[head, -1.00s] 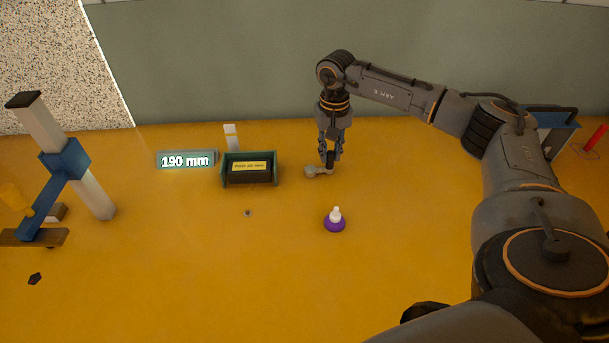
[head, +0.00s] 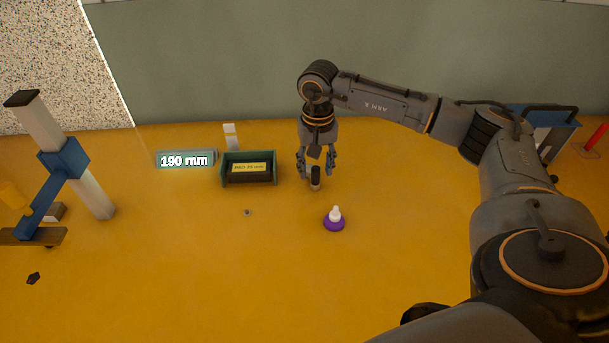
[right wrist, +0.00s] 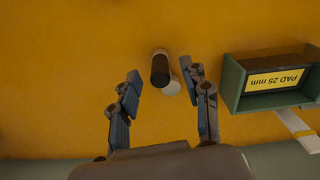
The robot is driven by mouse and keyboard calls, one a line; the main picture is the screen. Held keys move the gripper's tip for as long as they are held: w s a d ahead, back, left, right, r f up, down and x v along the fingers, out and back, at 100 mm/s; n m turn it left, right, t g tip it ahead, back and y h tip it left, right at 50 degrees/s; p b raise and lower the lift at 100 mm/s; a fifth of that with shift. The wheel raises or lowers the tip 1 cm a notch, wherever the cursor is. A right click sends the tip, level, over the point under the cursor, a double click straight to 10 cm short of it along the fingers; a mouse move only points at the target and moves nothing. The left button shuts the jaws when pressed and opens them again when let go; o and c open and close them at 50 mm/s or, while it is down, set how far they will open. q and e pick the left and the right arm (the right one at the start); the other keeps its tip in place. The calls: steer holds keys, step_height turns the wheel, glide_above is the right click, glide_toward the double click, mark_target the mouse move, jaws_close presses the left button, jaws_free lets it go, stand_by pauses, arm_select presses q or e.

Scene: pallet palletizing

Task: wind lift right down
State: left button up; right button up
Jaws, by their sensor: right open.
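A small crank with an upright dark knob (head: 315,176) stands on the yellow surface, right of the green box. My right gripper (head: 316,170) points down over it, open, with a finger on each side of the knob. In the right wrist view the dark knob (right wrist: 159,68) lies between the open fingertips, with gaps on both sides and a pale round part (right wrist: 171,86) partly hidden beneath it. A display (head: 185,160) left of the box reads 190 mm. My left gripper is out of view.
The green box (head: 224,172) holds a dark pad labelled PAD 25 mm. A purple-based white knob (head: 334,219) stands in front of the crank. A blue and white post (head: 65,160) is at the left. The front middle is mostly clear.

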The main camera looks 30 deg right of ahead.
steer(key=shift+r+p, duration=1.7)
steer(key=shift+r, duration=1.3)
steer(key=shift+f, duration=0.1)
